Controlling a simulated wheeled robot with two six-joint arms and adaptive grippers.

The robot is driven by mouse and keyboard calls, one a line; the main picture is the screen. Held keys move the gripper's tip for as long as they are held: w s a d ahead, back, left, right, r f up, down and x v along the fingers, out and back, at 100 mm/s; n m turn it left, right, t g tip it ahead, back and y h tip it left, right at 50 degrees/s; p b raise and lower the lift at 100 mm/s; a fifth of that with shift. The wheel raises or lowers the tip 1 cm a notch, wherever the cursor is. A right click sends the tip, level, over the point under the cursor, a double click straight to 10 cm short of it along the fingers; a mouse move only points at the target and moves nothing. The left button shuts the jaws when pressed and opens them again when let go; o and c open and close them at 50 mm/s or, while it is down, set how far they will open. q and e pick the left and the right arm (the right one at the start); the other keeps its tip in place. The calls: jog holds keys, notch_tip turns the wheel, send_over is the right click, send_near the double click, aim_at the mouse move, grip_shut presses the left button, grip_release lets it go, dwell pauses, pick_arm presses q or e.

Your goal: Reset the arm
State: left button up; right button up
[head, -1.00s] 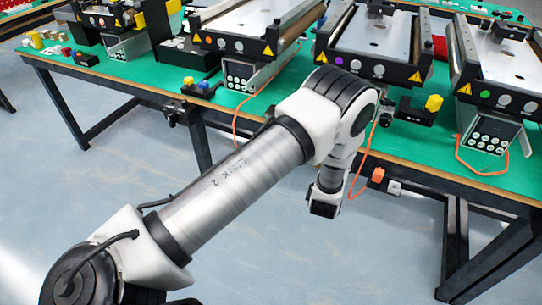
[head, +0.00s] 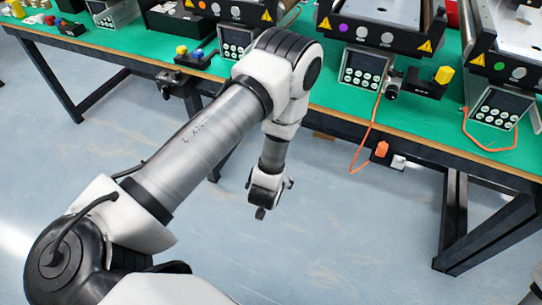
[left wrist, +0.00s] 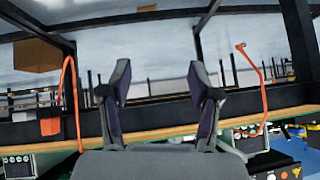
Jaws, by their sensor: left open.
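My left arm (head: 205,140) comes in from the lower left of the head view and bends at its elbow near the table's front edge. Its wrist (head: 267,185) hangs down over the floor, in front of the table. In the left wrist view my left gripper (left wrist: 160,78) is open, with its two dark fingers wide apart and nothing between them. In the head view the fingers cannot be made out clearly. My right gripper is in neither view.
A green-topped table (head: 330,105) carries several mini conveyors, keypad control boxes (head: 363,68) and a yellow-knobbed switch (head: 440,77). An orange cable (head: 368,140) hangs off the front edge near an orange plug (head: 381,149). The floor (head: 340,235) in front is clear.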

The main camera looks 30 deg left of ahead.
pick_arm(q)
jog(key=shift+s+a+f+g, duration=0.2)
jog(key=shift+s+g, duration=0.1)
jog(key=shift+s, duration=0.2)
jog(key=s+d+f+g+h, duration=0.1)
jog(key=s+g, duration=0.3)
jog(key=s, duration=0.8)
jog(key=s+d+f+g+h, duration=0.1)
jog(key=s+g, duration=0.3)
jog(key=s, duration=0.7)
jog(key=shift+s+d+m+h, duration=0.4)
jog(key=shift+d+h, duration=0.2)
jog(key=shift+d, duration=0.3)
